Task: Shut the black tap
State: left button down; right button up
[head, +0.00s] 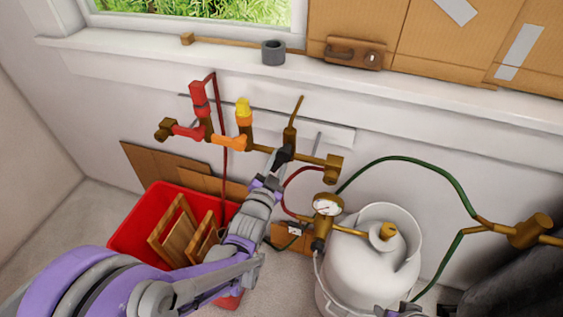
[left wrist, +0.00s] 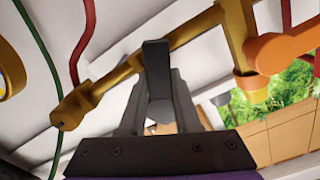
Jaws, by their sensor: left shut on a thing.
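The black tap's handle (left wrist: 156,62) is a dark, flat lever on the brass pipe (left wrist: 185,38), seen in the left wrist view. It stands out across the line of the pipe, towards my gripper. My left gripper (head: 281,158) reaches the pipe from below in the head view, just under an upright brass stem (head: 290,132). In the left wrist view its two fingers (left wrist: 158,112) are closed on the black handle. In the head view the gripper hides most of the handle.
Red (head: 199,98) and yellow (head: 243,112) taps sit left on the same pipework. A pressure gauge (head: 325,207) and white gas cylinder (head: 365,262) stand close on the right, with red and green hoses nearby. A red crate (head: 128,236) holding wooden frames is below left.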

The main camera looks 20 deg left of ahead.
pick_arm(q)
jog(key=m, duration=0.2)
jog(key=a+m, duration=0.1)
jog(key=shift+r+m, duration=0.3)
jog(key=shift+r, duration=0.05)
jog(key=m, duration=0.2)
jog(key=shift+a+r+m, duration=0.15)
jog(key=shift+r+m, duration=0.15)
jog(key=shift+m, duration=0.1)
jog(key=m, duration=0.2)
jog(key=r+m+p, duration=0.1)
jog(key=m, duration=0.3)
jog(key=shift+a+r+p, duration=0.2)
jog(key=shift+r+p, duration=0.1)
jog(key=shift+p, duration=0.05)
jog(key=c, duration=0.6)
grip_release()
jog(key=s, duration=1)
jog(key=shift+s+a, duration=0.2)
jog(key=shift+s, duration=0.2)
